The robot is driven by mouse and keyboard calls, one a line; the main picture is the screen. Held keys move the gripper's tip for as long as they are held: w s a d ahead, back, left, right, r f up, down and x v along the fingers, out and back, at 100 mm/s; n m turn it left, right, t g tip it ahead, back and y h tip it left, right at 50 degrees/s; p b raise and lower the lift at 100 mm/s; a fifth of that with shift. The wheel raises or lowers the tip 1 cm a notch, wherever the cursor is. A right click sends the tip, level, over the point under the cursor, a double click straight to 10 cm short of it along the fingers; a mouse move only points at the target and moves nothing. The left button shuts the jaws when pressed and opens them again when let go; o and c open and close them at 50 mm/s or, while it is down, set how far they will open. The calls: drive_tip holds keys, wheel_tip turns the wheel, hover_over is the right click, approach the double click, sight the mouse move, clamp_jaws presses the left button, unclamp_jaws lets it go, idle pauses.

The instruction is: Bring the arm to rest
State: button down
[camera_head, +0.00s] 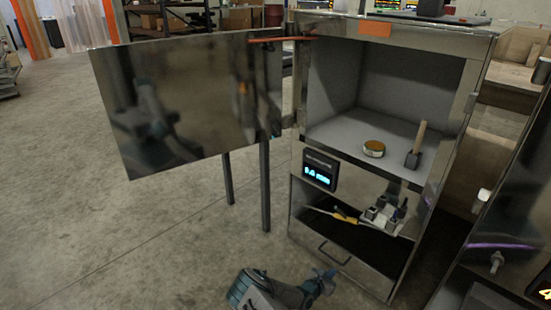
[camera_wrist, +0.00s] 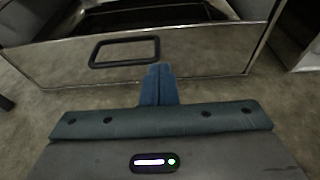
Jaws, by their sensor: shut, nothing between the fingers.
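My gripper (camera_head: 326,277) is at the bottom of the head view, low in front of the metal cabinet (camera_head: 297,215). In the wrist view its blue fingers (camera_wrist: 158,86) are together with nothing between them. They point toward the front of a drawer (camera_wrist: 200,52) with a dark rectangular handle (camera_wrist: 124,52). In the picture the fingertips lie just below and right of the handle; I cannot tell the exact gap.
The cabinet door (camera_head: 180,100) stands wide open to the left. A round tin (camera_head: 374,149) and a wooden-handled tool (camera_head: 417,145) stand in the upper compartment. The lower drawer holds several small items. Another metal unit is close at right. Floor at left is clear.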

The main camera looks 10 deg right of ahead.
drive_tip(key=s+r+m+g+p, duration=0.2)
drive_tip(key=r+m+g+p, duration=0.3)
drive_tip(key=r, duration=0.9)
drive_tip(key=s+r+m+g+y+p, duration=0.1)
drive_tip(key=s+r+m+p, duration=0.45)
drive_tip(key=r, duration=0.85)
drive_tip(key=w+r+m+g+p, duration=0.1)
drive_tip(key=r+m+g+p, duration=0.15)
drive_tip(key=r+m, duration=0.85)
drive_tip(key=s+a+r+m+y+p, duration=0.1)
drive_tip(key=s+a+r+y+p, duration=0.2)
drive_tip(key=s+r, duration=0.6)
drive_tip(key=s+a+r+m+t+y+p, duration=0.1)
drive_tip(key=s+a+r+p, duration=0.6)
drive_tip(key=r, duration=1.2)
drive_tip(key=s+a+r+m+t+y+p, duration=0.1)
drive_tip(key=s+a+r+m+y+p, duration=0.1)
drive_tip(key=s+a+r+y+p, duration=0.4)
drive_tip(key=s+r, duration=0.5)
drive_tip(key=r, duration=0.3)
drive_tip(key=shift+s+m, duration=0.15)
drive_tip(key=shift+m, duration=0.2)
